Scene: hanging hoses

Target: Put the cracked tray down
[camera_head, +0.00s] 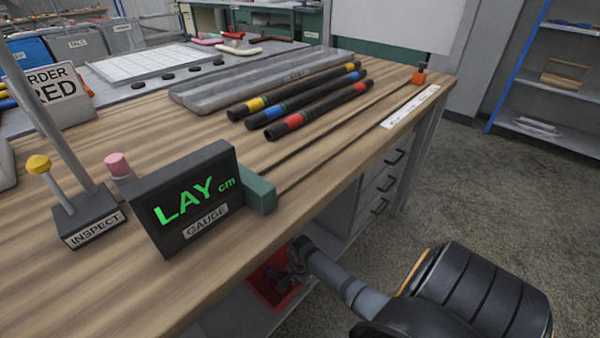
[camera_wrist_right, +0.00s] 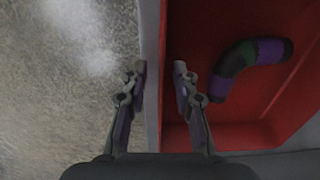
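A red tray (camera_head: 262,287) shows low under the bench's front edge in the head view, partly hidden by the bench and my right gripper (camera_head: 292,277). In the right wrist view the red tray (camera_wrist_right: 238,133) fills the right half; I see no crack in it. A bent dark hose piece (camera_wrist_right: 248,66) with purple and green bands lies inside. My right gripper (camera_wrist_right: 160,72) has its fingertips apart, one over the tray's inside and one left of its near wall. A gap shows between the fingers, and I cannot make out contact. My left gripper is not in view.
The wooden bench (camera_head: 90,285) holds a LAY gauge (camera_head: 195,200), an INSPECT stand (camera_head: 92,222) and several banded dark hoses (camera_head: 320,108). A grey shelf (camera_head: 235,318) lies under the bench. Open floor (camera_head: 470,190) lies to the right.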

